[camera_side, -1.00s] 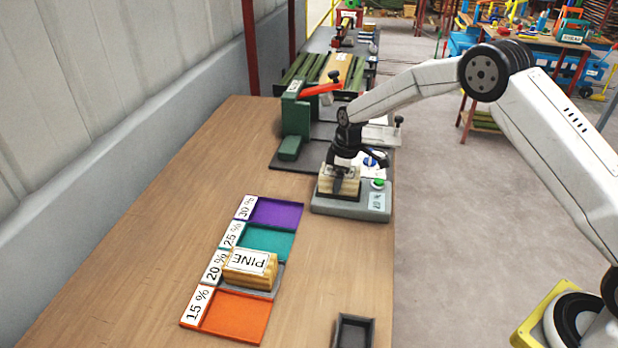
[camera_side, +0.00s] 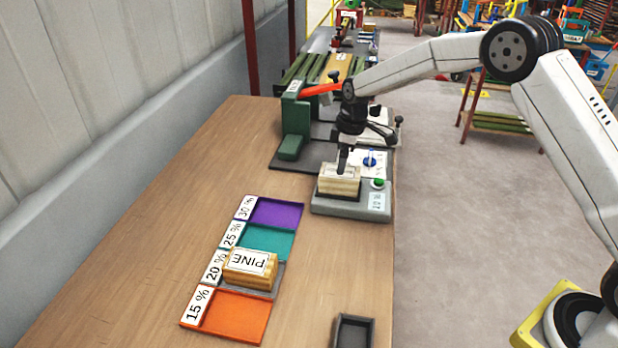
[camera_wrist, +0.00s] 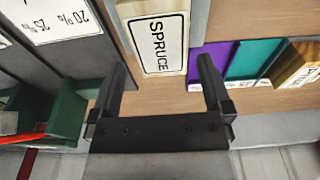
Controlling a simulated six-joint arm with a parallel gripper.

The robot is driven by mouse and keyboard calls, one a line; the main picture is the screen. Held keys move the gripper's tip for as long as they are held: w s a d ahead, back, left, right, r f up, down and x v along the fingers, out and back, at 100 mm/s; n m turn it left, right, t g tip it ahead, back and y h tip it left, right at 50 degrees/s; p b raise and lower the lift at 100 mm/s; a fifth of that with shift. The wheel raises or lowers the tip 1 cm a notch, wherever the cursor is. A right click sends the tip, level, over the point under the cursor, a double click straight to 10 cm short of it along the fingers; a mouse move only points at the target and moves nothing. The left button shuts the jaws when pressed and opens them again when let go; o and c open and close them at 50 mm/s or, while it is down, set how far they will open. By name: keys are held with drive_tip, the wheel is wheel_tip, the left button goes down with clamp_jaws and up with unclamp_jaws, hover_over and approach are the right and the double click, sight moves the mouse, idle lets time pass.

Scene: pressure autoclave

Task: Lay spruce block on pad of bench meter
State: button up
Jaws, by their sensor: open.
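The spruce block (camera_side: 338,180), pale wood, lies on the pad of the grey bench meter (camera_side: 349,207) in the side view. In the wrist view the block (camera_wrist: 151,35) carries a white label reading SPRUCE. My gripper (camera_side: 343,165) is just above the block in the side view. In the wrist view its two fingers (camera_wrist: 164,80) are apart, near the block's lower end, with nothing gripped between them. The pad is mostly hidden under the block.
A green press with a red lever (camera_side: 295,120) stands behind the meter. A dark empty tray (camera_side: 354,331) is at the front edge.

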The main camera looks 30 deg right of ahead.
sight(348, 174)
drive_tip(key=shift+s+d+r, duration=0.15)
drive_tip(key=shift+r, duration=1.35)
drive_tip(key=shift+s+d+r, duration=0.1)
drive_tip(key=shift+r, duration=1.35)
drive_tip(key=shift+s, duration=0.1)
drive_tip(key=s+f+m+t+h, duration=0.1)
drive_tip(key=s+m, duration=0.8)
drive_tip(key=s, duration=1.9)
drive_tip(key=shift+d+f+t, duration=0.15)
drive_tip(key=shift+f+t, duration=0.15)
drive_tip(key=shift+f, duration=0.55)
